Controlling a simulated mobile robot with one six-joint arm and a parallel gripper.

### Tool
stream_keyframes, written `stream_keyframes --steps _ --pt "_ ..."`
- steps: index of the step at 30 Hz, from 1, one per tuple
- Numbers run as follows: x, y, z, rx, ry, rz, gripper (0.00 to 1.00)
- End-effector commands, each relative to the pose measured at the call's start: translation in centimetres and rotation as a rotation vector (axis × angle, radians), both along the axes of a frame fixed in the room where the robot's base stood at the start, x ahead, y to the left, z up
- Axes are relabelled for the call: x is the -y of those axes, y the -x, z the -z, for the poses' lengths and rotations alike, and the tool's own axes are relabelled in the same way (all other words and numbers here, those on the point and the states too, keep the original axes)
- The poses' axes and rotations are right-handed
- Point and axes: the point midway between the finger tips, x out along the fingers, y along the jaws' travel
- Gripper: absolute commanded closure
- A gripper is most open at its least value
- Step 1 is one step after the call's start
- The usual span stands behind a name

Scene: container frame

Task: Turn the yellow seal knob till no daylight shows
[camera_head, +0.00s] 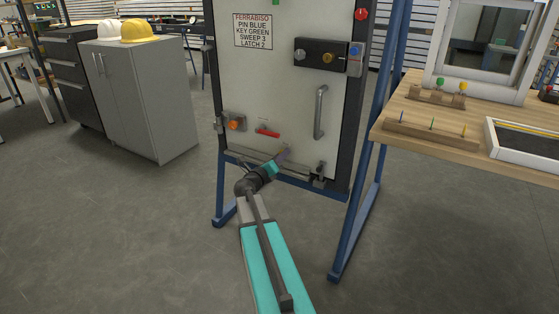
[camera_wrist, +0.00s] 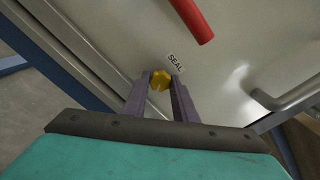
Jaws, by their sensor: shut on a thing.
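The yellow seal knob (camera_wrist: 159,78) shows in the wrist view, on the pale door panel beside a small label reading SEAL (camera_wrist: 175,62). My gripper (camera_wrist: 161,84) has its two grey fingers around the knob, one on each side, shut on it. In the head view my gripper (camera_head: 284,154) reaches the lower part of the door panel (camera_head: 270,90), and the knob is hidden behind it there. A dark sweep bar (camera_head: 245,161) runs along the door's bottom edge. I cannot tell from these views whether daylight shows under it.
A red lever (camera_head: 268,132) sits just above my gripper, and it also shows close in the wrist view (camera_wrist: 192,18). A grey door handle (camera_head: 320,112) is to the right. Blue frame legs (camera_head: 347,237) stand on both sides. A wooden bench (camera_head: 460,150) is at right.

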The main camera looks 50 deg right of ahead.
Motion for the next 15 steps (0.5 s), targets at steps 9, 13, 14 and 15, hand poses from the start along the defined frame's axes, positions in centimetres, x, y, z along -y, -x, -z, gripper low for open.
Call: stream_keyframes --steps 9,13,14,15 --pt "0.35 0.62 -0.05 0.005 0.0 0.016 0.97" --pt "0.31 0.56 -0.05 0.004 0.0 0.014 0.61" --pt "0.28 0.51 -0.06 0.004 0.0 0.014 0.56" --pt "0.25 0.46 -0.06 0.003 0.001 0.012 0.56"
